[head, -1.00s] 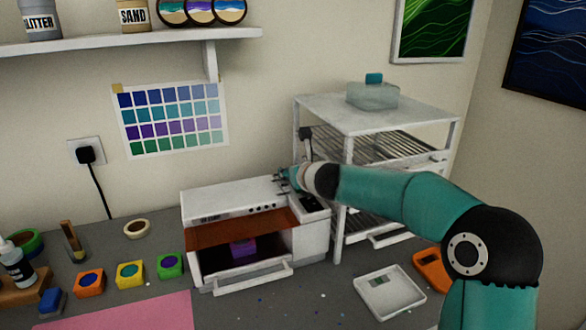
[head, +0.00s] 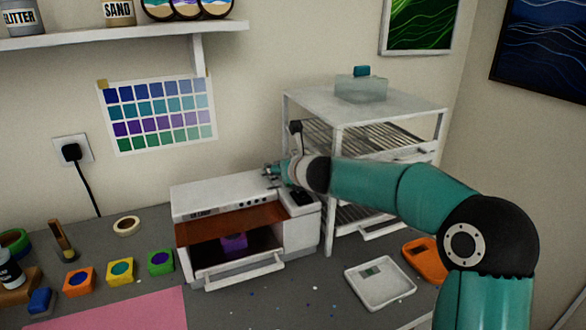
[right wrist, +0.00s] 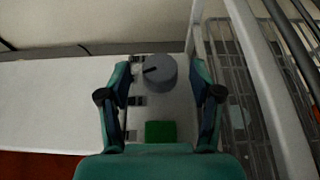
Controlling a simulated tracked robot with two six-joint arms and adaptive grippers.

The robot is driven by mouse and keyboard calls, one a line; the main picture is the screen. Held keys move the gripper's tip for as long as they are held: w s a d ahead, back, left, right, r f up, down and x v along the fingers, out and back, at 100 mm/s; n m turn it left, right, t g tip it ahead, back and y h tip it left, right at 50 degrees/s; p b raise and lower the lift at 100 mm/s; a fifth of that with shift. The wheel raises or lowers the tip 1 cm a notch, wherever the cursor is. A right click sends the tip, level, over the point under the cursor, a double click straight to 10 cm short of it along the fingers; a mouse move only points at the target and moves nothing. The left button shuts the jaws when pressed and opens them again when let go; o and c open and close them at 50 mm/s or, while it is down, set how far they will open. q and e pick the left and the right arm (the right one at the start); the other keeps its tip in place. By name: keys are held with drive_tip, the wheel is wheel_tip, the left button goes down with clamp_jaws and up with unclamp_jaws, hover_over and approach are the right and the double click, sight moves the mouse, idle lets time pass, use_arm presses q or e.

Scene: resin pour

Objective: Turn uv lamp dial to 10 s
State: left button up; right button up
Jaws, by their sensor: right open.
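The white UV lamp (head: 205,201) stands on the bench with its front drawer open and a purple block (head: 234,243) inside. In the right wrist view the grey round dial (right wrist: 160,74) sits on the lamp's top panel, with a dark pointer mark toward the left. Below the dial is a green button (right wrist: 160,131). My right gripper (right wrist: 161,92) is open above the panel, one finger on each side of the dial, apart from it. In the head view my right gripper (head: 272,174) is over the lamp's right end and hides the dial. My left gripper is not in view.
A white rack (head: 338,134) stands close to the lamp's right side.

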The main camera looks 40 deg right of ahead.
drive_tip(key=v, duration=1.1)
drive_tip(key=shift+s+f, duration=0.1)
